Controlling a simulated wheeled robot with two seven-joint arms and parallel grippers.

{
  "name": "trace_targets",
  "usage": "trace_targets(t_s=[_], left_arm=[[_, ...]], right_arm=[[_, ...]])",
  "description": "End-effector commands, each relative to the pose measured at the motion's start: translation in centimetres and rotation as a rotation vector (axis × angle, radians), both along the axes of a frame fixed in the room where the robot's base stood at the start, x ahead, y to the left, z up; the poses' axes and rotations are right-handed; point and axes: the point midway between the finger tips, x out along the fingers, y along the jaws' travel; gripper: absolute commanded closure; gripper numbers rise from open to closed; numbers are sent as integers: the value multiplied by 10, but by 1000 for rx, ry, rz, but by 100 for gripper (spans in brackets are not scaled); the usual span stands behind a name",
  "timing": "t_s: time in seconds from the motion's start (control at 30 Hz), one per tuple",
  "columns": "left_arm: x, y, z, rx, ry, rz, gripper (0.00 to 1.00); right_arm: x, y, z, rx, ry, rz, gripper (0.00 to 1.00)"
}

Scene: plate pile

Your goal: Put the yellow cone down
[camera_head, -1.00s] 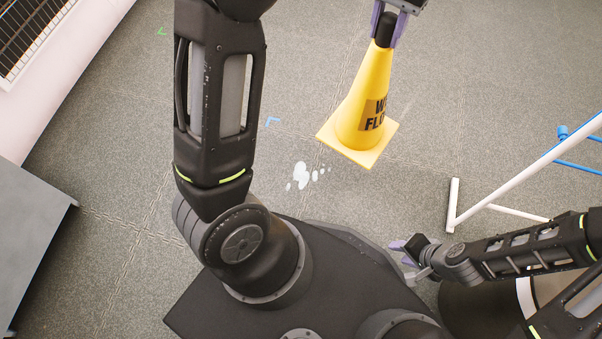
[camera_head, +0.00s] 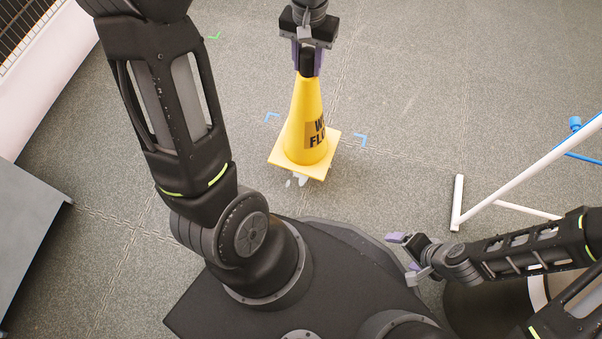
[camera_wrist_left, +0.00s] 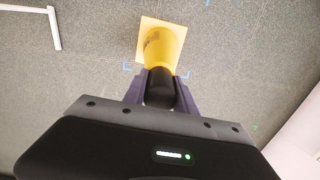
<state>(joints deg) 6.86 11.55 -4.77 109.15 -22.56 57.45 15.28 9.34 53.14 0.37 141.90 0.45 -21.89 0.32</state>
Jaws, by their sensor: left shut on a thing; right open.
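The yellow cone (camera_head: 303,122) hangs upright in the head view, with a black top, a square yellow base and dark lettering. My left gripper (camera_head: 307,62) is shut on its black top. The left wrist view also shows the cone (camera_wrist_left: 157,50) between the fingers of my left gripper (camera_wrist_left: 160,85). The base hides most of a white spill (camera_head: 300,181) on the floor. I cannot tell for sure how far the base is above the floor. My right gripper (camera_head: 404,256) is open and empty at the lower right.
Blue corner marks (camera_head: 361,139) lie on the grey floor near the cone, and a green mark (camera_head: 215,36) is farther back. A white and blue frame (camera_head: 530,168) stands at the right. A grey box (camera_head: 30,235) is at the left. The floor right of the cone is clear.

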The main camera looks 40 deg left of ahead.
Motion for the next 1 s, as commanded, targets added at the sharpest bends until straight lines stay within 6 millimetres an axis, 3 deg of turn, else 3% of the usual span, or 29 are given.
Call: trace_targets(t_s=[0.1, 0.3, 0.73, 1.0], left_arm=[[-20, 14, -20, 0, -3, 39, 100], [-38, 23, -36, -2, -6, 73, 100], [-41, 24, -39, -2, -6, 78, 100], [-42, 24, -76, -2, -4, 77, 100]], right_arm=[[1, 0, -9, -2, -3, -2, 17], [2, -1, -13, -2, -6, -4, 17], [3, -1, -14, -2, -7, -5, 17], [5, 0, -34, -3, -13, -8, 17]])
